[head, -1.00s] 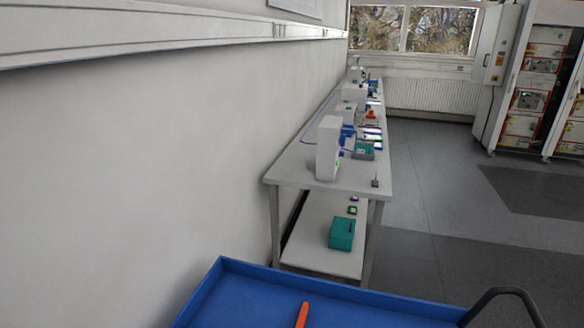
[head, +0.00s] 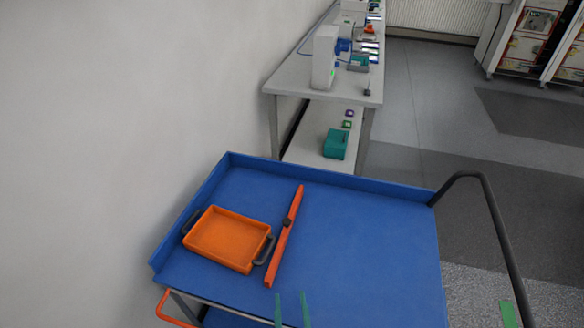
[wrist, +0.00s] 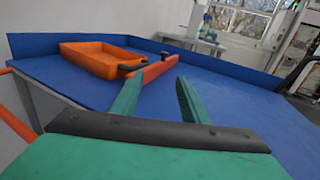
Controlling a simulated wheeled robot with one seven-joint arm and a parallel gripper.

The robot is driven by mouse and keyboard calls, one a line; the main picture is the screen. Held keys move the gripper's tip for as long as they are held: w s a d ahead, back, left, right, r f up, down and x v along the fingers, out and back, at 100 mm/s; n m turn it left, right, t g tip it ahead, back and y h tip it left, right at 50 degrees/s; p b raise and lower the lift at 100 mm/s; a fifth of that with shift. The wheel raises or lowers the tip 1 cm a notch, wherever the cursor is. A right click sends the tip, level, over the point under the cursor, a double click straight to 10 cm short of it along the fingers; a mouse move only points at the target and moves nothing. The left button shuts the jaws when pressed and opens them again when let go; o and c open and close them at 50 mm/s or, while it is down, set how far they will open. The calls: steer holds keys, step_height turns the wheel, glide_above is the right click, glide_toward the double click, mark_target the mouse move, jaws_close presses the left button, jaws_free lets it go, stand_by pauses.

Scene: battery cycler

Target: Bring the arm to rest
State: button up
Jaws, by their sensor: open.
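My gripper (wrist: 155,100) shows in the wrist view with two green fingers set wide apart and nothing between them. In the head view only the green fingertips (head: 291,308) show at the bottom edge, over the near part of the blue cart top (head: 360,240). The rest of my arm is out of view there. Ahead of the fingers lies an orange bar (head: 285,240) with a dark knob, beside an orange tray (head: 228,238) with dark handles. Both rest on the cart top, and the tray looks empty.
The cart has a raised blue rim and a dark handle (head: 490,215) on the right. A white wall is close on the left. Beyond the cart stands a bench (head: 290,80) with devices and a teal box (head: 336,144) on its lower shelf.

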steer(key=shift+s+d+f+n, duration=0.25)
steer(key=shift+s+n, duration=0.2)
steer(key=shift+n, duration=0.45)
steer(key=s+r+n+g+h, duration=0.1)
steer(key=s+r+n+g, duration=0.1)
steer(key=s+n, duration=1.8)
steer(key=shift+a+n+g+h, duration=0.15)
steer(key=shift+n+g+h, duration=0.2)
steer(key=shift+n, duration=5.75)
steer(key=shift+c, duration=1.4)
steer(key=shift+w, duration=0.1)
